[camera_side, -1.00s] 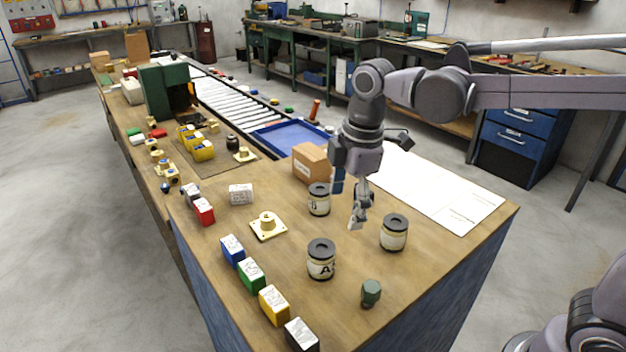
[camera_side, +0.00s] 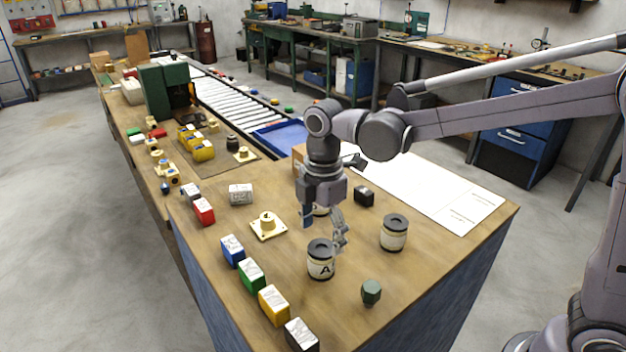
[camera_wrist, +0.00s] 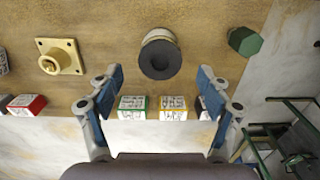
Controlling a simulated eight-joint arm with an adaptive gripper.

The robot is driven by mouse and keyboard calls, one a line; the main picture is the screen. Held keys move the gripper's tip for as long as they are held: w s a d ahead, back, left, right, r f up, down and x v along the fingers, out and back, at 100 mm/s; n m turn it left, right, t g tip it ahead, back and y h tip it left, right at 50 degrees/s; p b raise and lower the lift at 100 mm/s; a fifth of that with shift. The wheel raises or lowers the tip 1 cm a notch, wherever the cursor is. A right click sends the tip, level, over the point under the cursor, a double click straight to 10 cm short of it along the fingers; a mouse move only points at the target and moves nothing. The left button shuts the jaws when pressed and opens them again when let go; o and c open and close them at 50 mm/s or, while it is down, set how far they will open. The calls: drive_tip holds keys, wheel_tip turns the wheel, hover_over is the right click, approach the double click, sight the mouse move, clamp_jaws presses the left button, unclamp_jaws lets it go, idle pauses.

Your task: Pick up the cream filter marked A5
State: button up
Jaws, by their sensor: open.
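The cream filter marked A (camera_side: 321,262) stands upright on the wooden bench in the side view, with a dark cap and a cream label. The rest of its marking is hard to read. In the wrist view a filter (camera_wrist: 158,54), seemingly this one, shows from above, ahead of and between my fingers. My gripper (camera_side: 324,232) is open and empty, just above and behind this filter, apart from it. Its two blue-padded fingers (camera_wrist: 157,97) are spread wide in the wrist view. A second cream filter (camera_side: 393,232) stands to the right. Another filter (camera_side: 320,209) is mostly hidden behind my gripper.
A green hexagonal piece (camera_side: 371,292) stands near the front right. Blue (camera_side: 232,251), green (camera_side: 251,275), yellow (camera_side: 273,304) and black (camera_side: 301,335) blocks line the left edge. A cream flanged part (camera_side: 268,226) lies left of my gripper. A black block (camera_side: 364,196) lies behind it.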

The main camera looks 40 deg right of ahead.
sight(322, 248)
drive_tip(key=shift+f, duration=2.35)
drive_tip(key=c, duration=1.3)
